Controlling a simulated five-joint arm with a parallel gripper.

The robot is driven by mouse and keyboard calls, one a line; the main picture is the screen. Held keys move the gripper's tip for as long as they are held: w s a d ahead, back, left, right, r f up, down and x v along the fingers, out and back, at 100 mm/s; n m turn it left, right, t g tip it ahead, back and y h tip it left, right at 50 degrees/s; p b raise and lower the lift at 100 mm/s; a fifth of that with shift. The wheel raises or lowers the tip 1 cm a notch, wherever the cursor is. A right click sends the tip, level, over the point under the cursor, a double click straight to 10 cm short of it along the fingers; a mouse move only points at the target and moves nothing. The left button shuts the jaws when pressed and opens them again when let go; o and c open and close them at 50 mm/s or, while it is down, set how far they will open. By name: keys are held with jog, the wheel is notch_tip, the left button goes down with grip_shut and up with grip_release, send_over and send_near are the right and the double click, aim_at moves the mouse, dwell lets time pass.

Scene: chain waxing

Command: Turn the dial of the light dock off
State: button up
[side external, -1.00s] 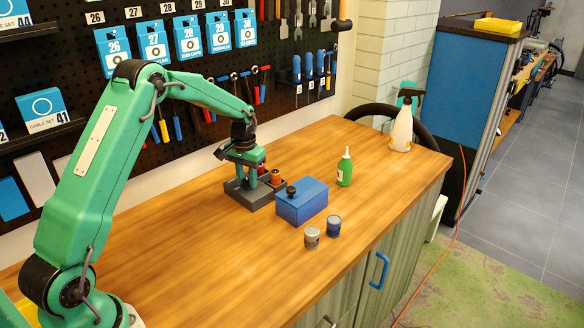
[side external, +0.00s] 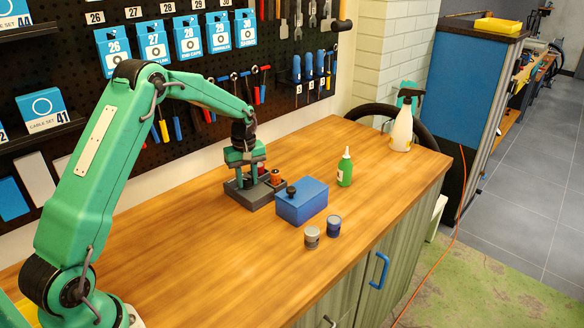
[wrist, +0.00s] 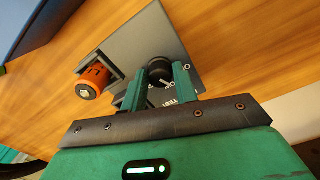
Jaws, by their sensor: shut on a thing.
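The light dock (side external: 262,199) is a dark grey block on the wooden bench, also seen as a grey plate in the wrist view (wrist: 145,42). An orange cylindrical light (wrist: 97,80) sits in a dark cradle on it; it also shows in the side view (side external: 276,177). A round black dial (wrist: 158,69) is on the dock, with white lettering beside it, partly hidden by the fingers. My gripper (wrist: 159,84) points down at the dock, also in the side view (side external: 249,179), with its green fingers shut on the dial from both sides.
A blue box (side external: 308,207) with a black knob stands right of the dock, close to it. A grey tin (side external: 312,238) and a blue tin (side external: 334,226) stand in front. A green bottle (side external: 345,170) and a spray bottle (side external: 401,132) stand farther right. The bench's front left is clear.

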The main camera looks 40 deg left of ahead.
aim_at(247, 180)
jog(key=shift+a+r+n, duration=0.1)
jog(key=shift+r+n, duration=0.05)
jog(key=shift+n, duration=1.85)
jog(key=o, duration=1)
jog(key=shift+r, duration=3.85)
